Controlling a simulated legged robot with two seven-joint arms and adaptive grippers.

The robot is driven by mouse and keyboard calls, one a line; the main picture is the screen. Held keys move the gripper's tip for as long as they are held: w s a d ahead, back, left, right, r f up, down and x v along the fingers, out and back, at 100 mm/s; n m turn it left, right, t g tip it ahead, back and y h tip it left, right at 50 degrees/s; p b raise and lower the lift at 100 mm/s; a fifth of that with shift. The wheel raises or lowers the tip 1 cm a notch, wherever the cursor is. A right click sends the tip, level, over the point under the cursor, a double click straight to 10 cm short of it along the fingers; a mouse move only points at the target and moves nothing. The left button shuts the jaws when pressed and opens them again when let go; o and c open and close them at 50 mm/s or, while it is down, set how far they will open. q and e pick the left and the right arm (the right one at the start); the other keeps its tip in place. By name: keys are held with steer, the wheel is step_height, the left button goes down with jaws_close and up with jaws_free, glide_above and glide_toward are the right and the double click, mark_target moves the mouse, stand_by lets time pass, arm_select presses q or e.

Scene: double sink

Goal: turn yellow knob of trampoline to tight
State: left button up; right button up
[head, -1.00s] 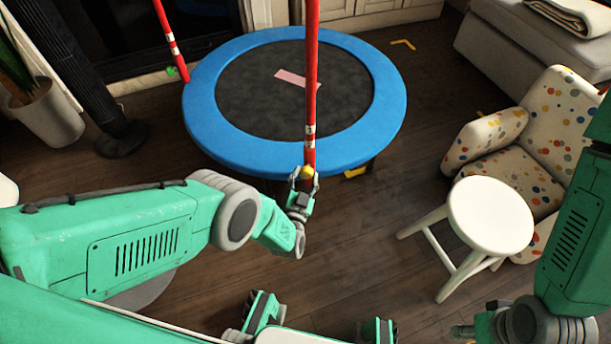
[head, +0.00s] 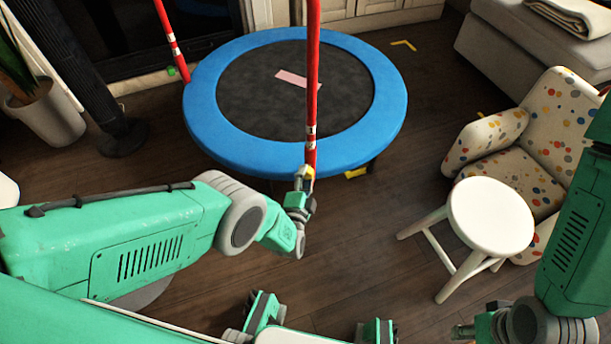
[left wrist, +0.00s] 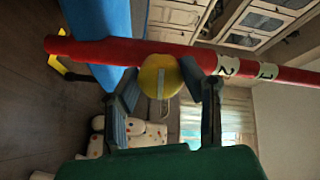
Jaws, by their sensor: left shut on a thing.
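The blue-rimmed trampoline (head: 235,152) stands on the floor ahead, with a red post (head: 312,85) rising at its near edge. The yellow knob sits on that post; in the head view my gripper mostly covers it. In the left wrist view the round yellow knob (left wrist: 152,80) with a pale stripe lies between the fingers, and the red post (left wrist: 110,52) crosses behind it. White bands on the post carry the digits 2 and 1. My left gripper (head: 304,172) is shut on the knob. My right gripper (head: 462,331) is low at right; its fingers are unclear.
A white stool (head: 490,215) and a dotted armchair (head: 545,125) stand at right. A second red post (head: 168,35) with a green knob (head: 171,71) is at the trampoline's far left. A black fan (head: 85,90) and potted plant (head: 45,112) stand at left.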

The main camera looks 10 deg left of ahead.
arm_select(q)
steer(key=shift+s+d+f+m, duration=0.15)
steer(key=shift+d+m, duration=0.25)
steer(key=shift+m, duration=0.3)
steer(key=o, duration=1.1)
steer(key=shift+o, duration=0.2)
steer(key=shift+a+r, duration=0.15)
steer(key=shift+r, duration=0.05)
steer(key=shift+w+r, duration=0.25)
steer(key=shift+r, duration=0.4)
step_height(320, 180, up, 8)
steer(key=shift+s+r, duration=0.15)
